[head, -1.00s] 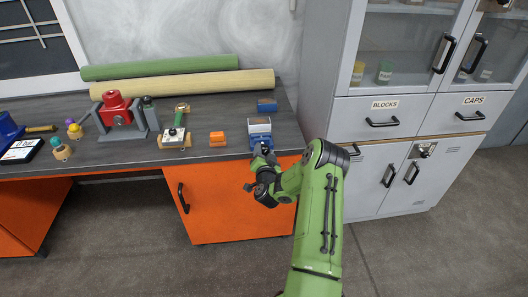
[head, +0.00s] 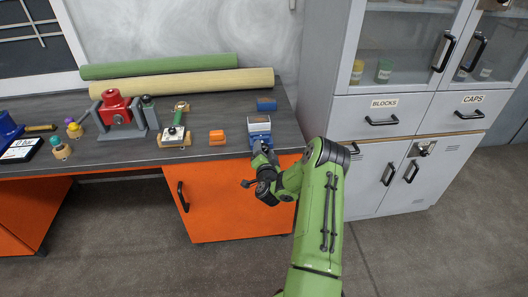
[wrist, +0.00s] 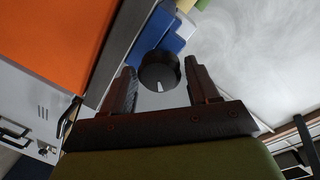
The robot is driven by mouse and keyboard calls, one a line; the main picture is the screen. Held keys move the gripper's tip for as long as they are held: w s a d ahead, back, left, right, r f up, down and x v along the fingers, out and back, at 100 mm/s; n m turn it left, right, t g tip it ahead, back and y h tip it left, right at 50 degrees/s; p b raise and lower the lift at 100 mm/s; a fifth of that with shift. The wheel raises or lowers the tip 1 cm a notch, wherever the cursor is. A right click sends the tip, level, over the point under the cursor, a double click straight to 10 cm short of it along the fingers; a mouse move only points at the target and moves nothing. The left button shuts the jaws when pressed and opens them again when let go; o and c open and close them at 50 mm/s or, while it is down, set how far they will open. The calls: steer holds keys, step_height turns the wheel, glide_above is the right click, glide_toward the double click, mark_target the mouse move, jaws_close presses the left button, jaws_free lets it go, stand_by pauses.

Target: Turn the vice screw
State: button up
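The vice (head: 259,124), blue and pale grey, stands at the front edge of the bench, right of its middle. In the wrist view its blue body (wrist: 158,27) shows beyond a round black knob with a white mark, the vice screw (wrist: 158,73). My gripper (head: 262,147) is at the front of the vice. In the wrist view my gripper (wrist: 161,77) is open, with one finger on each side of the knob and visible gaps on both sides. In the head view my gripper hides the knob.
An orange block (head: 217,137) sits left of the vice and a blue block (head: 266,105) behind it. A red press (head: 116,105) and a green-handled tool (head: 177,130) stand further left. A grey cabinet (head: 345,110) stands close on the right. The orange bench door (head: 235,205) is below.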

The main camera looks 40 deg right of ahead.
steer(key=shift+o, duration=1.1)
steer(key=b+v, duration=0.3)
steer(key=v, duration=1.2)
steer(key=shift+s+a, duration=0.2)
steer(key=shift+s, duration=0.15)
